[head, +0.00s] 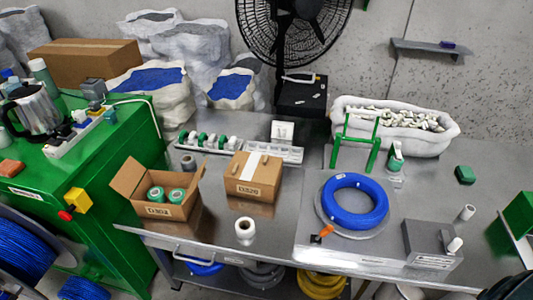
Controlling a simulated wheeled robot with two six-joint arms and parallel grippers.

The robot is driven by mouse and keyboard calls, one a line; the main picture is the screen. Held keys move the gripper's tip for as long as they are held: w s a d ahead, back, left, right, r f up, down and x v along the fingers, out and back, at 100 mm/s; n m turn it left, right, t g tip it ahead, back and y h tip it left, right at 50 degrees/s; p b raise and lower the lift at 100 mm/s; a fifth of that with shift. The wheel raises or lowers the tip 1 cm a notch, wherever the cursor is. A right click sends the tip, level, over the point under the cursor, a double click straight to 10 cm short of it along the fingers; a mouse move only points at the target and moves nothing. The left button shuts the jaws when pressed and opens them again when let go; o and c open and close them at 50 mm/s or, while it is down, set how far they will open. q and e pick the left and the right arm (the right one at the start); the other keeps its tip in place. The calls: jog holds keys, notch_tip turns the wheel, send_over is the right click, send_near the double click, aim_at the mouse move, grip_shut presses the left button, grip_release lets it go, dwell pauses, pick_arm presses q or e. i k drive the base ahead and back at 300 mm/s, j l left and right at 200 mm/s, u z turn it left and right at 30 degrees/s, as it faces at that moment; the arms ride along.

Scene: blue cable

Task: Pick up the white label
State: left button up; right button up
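A white roll (245,228), which looks like a roll of labels, stands on the grey metal table (215,222) near its front edge, in front of the closed cardboard box. A small white card-like piece (283,131) stands upright at the back of the table, behind a light tray. Small white tags also lie on the black box below the fan. I cannot tell for sure which of these is the white label. Neither of my grippers is clearly in view.
An open box (158,194) with green rolls and a closed box (254,176) stand left of centre. A blue cable coil (355,200), a green frame (357,143) and a grey device (427,243) occupy the right. The table is clear around the white roll.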

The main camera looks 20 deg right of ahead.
aim_at(262, 147)
jog(key=i+j+z, duration=0.4)
jog(key=j, duration=0.25)
jog(key=i+j+z, duration=0.1)
jog(key=j+z, duration=0.15)
jog(key=i+j+z, duration=0.2)
jog(key=j, duration=0.3)
jog(key=j+z, duration=0.2)
jog(key=j, duration=0.15)
